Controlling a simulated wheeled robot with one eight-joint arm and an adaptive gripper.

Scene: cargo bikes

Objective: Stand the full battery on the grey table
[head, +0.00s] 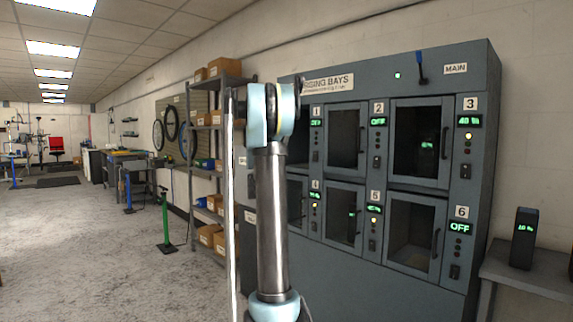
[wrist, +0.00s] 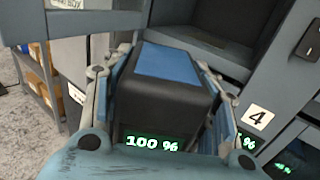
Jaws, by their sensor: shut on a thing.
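In the wrist view my gripper (wrist: 162,72) is shut on a black battery (wrist: 165,103) with a blue top panel. One finger is on each side of it, and its green display reads 100 %. The battery is at the front of a bay beside the label 4, with a dark opening behind it. I cannot tell whether it is fully clear of the bay. In the head view my arm hides the gripper and this battery. The grey table (head: 545,282) is at the lower right. Another dark battery (head: 524,238) stands upright on it with a green display.
The grey charging cabinet (head: 420,295) with numbered bays and glass doors fills the centre right, next to the table. A shelf rack with boxes (head: 207,235) stands left of it. The floor at left is open, with a green stand (head: 166,225) on it.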

